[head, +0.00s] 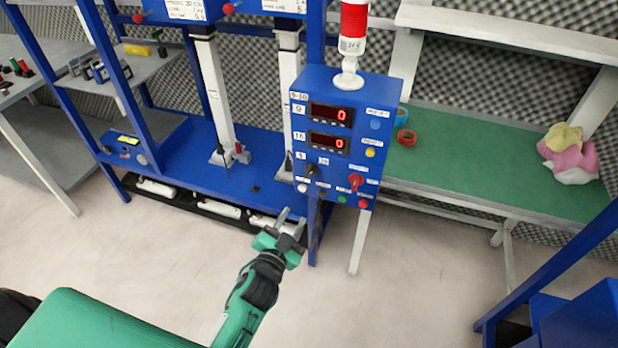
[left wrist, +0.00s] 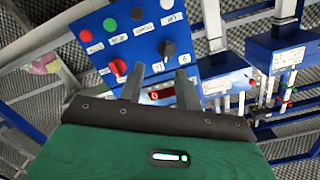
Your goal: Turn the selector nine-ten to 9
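The nine-ten selector (head: 311,169) is a black knob low on the left of the blue control box (head: 345,90), between labels reading 9 and 10. In the left wrist view the selector (left wrist: 168,50) appears upside down, just beyond the fingertips, with its labels below it. Which label it points to is hard to tell. My left gripper (head: 291,219) is open and empty, below and in front of the box's lower left corner. Its two fingers (left wrist: 158,84) are apart and point at the panel, without visible contact. My right gripper is not in view.
A red selector (head: 356,182) sits right of the black one, with several buttons below and red displays (head: 331,114) above. A blue frame post stands beneath the box. A green-topped bench (head: 480,165) is to the right. The floor in front is clear.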

